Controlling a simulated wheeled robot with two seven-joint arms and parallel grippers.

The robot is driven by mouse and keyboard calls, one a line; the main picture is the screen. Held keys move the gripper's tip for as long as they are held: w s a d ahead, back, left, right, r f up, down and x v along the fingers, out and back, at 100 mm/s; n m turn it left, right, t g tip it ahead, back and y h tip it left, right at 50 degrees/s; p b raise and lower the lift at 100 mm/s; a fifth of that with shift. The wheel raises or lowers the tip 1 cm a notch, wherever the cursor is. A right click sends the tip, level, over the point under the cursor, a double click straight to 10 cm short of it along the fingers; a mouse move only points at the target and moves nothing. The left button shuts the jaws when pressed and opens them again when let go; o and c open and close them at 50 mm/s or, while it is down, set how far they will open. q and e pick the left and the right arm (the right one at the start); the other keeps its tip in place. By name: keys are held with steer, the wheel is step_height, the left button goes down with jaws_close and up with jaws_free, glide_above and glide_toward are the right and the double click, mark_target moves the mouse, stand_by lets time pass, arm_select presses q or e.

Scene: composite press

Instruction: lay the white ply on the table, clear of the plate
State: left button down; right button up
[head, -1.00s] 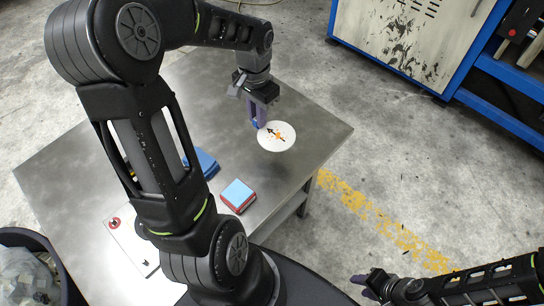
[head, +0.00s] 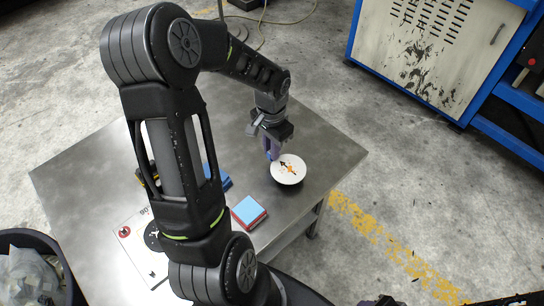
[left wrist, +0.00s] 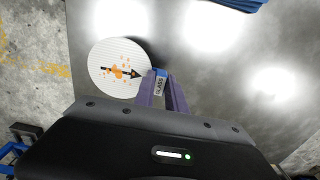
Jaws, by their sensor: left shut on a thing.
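The white ply (head: 288,169) is a round disc with a black arrow and orange marks. My left gripper (head: 272,151) is shut on the blue tab at its edge. In the left wrist view the ply (left wrist: 120,68) lies beyond the fingers (left wrist: 163,88), and the tab reads "GLASS". A dark shadow beside the ply suggests a small gap above the table (head: 330,150). The white plate (head: 127,240), with a red mark, is at the table's left front, partly hidden by my left arm. My right gripper is barely in view at the bottom edge; its fingers are not clear.
A block with light blue top and red sides (head: 248,211) sits near the table's front edge, between plate and ply. A blue object (head: 224,181) is partly behind my arm. Bare table surrounds the ply. A dark bin (head: 52,250) stands at lower left.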

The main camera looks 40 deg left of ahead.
arm_select(q)
steer(key=shift+f, duration=1.85)
steer(key=shift+f, duration=0.1)
steer(key=shift+f, duration=0.15)
steer(key=c, duration=1.4)
jaws_free()
steer(key=shift+r, duration=0.2)
step_height(320, 180, up, 12)
steer(key=shift+r, duration=0.1)
